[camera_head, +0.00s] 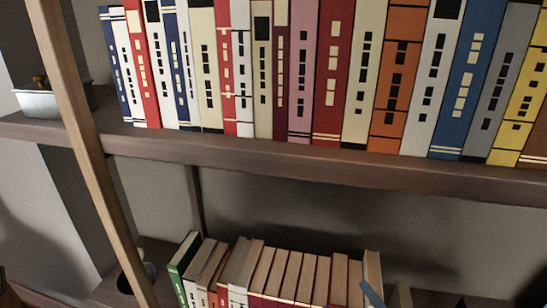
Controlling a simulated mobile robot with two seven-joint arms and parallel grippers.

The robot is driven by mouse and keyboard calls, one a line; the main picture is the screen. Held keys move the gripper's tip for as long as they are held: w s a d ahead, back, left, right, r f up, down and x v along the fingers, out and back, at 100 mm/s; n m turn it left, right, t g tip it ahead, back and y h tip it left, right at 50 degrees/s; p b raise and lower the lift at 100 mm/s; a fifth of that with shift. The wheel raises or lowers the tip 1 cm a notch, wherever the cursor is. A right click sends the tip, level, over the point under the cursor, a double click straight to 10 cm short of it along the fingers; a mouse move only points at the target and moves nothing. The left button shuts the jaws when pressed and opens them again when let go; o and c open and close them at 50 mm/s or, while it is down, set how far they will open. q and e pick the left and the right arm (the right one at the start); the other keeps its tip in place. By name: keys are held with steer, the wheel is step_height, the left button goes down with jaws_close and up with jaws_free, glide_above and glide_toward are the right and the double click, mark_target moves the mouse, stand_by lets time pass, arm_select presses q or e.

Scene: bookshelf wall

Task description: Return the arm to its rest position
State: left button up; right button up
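Neither of my grippers shows clearly in the head view, and no part of my arms can be made out for sure. A small blue-grey piece (372,294) stands among the books at the bottom edge; I cannot tell what it is. The view is filled by the bookshelf, with an upper shelf board (300,165) crossing the picture and a row of upright books (333,70) on it.
A light wooden post (85,130) slants down the left side. A white container (40,103) sits on the upper shelf behind it. Below, several books (290,275) stand on the lower shelf, with a dark and pale rounded object (150,271) to their left.

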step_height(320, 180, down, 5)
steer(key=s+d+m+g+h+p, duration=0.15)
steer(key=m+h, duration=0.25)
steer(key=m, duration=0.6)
arm_select(q)
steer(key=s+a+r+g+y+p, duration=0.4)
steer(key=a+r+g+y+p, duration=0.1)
steer(key=p, duration=2.9)
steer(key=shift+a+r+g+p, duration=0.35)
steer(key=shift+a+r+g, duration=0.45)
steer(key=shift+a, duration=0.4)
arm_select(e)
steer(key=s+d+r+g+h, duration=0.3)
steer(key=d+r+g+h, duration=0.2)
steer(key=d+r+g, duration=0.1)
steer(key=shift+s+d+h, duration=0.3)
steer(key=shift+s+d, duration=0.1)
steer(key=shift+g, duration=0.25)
